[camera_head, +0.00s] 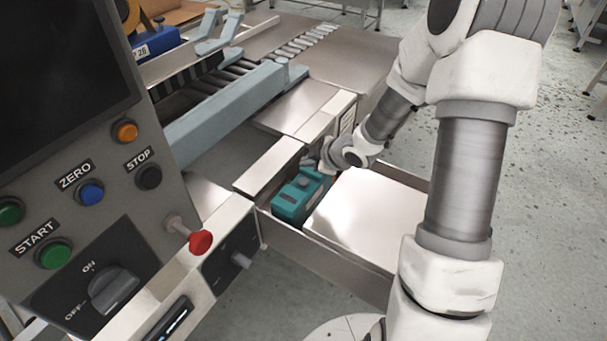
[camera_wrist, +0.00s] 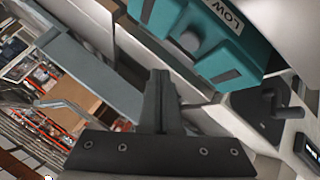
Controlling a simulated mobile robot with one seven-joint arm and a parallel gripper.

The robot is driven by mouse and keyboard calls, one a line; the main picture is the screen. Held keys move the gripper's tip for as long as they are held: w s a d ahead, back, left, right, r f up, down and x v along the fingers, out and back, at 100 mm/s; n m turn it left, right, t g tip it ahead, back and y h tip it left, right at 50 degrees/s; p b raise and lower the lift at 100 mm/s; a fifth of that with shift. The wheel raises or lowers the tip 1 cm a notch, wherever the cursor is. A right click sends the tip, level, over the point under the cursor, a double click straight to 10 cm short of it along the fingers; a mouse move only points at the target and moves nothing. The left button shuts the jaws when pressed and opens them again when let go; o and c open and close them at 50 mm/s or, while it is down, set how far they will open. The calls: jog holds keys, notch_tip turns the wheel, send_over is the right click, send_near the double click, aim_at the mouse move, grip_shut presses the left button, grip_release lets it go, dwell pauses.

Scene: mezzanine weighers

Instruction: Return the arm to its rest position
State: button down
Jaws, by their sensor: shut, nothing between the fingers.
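My arm reaches over an open metal drawer (camera_head: 322,256) at the front of the machine. My gripper (camera_head: 309,163) is just behind a teal box in the head view. In the wrist view my gripper (camera_wrist: 160,78) shows with its two dark fingers together and nothing between them. The teal box (camera_head: 297,197) sits in the drawer's left part. In the wrist view the teal box (camera_wrist: 218,48) is just beyond and to the right of the fingertips, with a dark knob and a "LOW" label. I cannot tell exactly how far the fingers are from it.
A control panel (camera_head: 120,230) with several buttons and a red-tipped lever (camera_head: 200,242) stands at the left. A roller conveyor (camera_head: 230,105) with blue-grey rails runs behind. A flat pale plate (camera_head: 362,225) fills the drawer's right part. Open floor (camera_head: 540,200) lies to the right.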

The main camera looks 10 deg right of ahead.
jog(key=shift+r, duration=0.55)
jog(key=shift+f, duration=0.1)
jog(key=s+d+r+m+h, duration=0.3)
jog(key=s+r+m, duration=0.15)
jog(key=r, duration=0.45)
jog(key=s+d+r+m+h, duration=0.25)
jog(key=s+r, duration=0.25)
jog(key=r, duration=0.3)
jog(key=s+a+r+m+g+y, duration=0.1)
jog(key=s+a+r+m, duration=0.25)
jog(key=s, duration=0.65)
jog(key=s+a+r+m+g+y, duration=0.1)
jog(key=s+a+r+m, duration=0.25)
jog(key=s, duration=0.55)
notch_tip(320, 180, up, 19)
jog(key=p, duration=2)
jog(key=shift+d+g+h, duration=0.3)
jog(key=shift+d+h, duration=0.05)
